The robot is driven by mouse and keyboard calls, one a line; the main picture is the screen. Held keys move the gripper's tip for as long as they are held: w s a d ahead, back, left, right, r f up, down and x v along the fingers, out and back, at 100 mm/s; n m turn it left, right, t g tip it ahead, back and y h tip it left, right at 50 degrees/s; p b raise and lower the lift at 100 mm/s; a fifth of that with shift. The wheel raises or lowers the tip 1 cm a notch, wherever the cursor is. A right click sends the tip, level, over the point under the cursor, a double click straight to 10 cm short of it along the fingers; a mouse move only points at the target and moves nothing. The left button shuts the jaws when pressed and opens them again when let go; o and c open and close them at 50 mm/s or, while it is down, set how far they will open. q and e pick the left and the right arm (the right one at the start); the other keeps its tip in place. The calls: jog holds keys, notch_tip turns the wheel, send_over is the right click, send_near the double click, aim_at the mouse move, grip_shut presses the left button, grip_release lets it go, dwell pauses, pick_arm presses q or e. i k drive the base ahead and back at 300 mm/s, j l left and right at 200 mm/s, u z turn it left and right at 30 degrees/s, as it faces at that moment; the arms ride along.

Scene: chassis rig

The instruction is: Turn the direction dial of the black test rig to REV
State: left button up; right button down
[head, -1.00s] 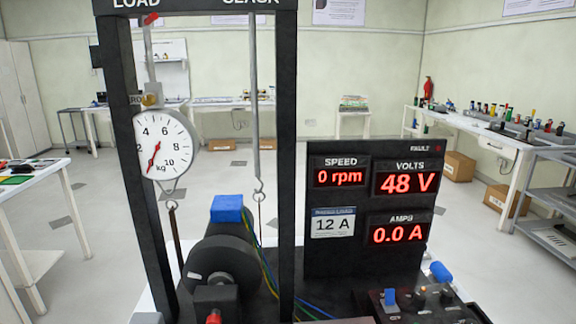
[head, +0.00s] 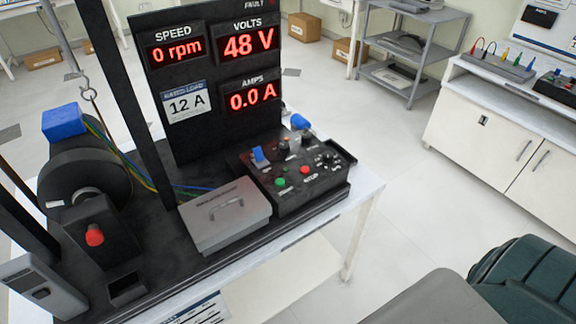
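The black test rig (head: 140,268) stands on a white table, with its black control box (head: 312,192) at the right end. The box top carries a blue switch (head: 259,156), a green button (head: 280,182), a red button (head: 305,170) and several dark knobs (head: 328,160). Labels there are too small to read, so I cannot tell which knob is the direction dial or where it points. The display panel (head: 215,110) reads 0 rpm, 48 V and 0.0 A. Neither of my grippers is in view.
A grey lidded box (head: 224,215) with a handle sits left of the control box. A motor drum (head: 85,180) and a red knob (head: 94,235) are further left. The floor right of the table is clear. Dark green and grey shapes fill the bottom right corner; I cannot tell what they are.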

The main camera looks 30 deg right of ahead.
aim_at(306, 139)
jog(key=z, duration=0.3)
jog(key=k+z, duration=0.15)
jog(key=z, duration=0.3)
jog(key=k+j+z, duration=0.1)
jog(key=z, duration=0.3)
jog(key=k+z, duration=0.2)
jog(key=z, duration=0.25)
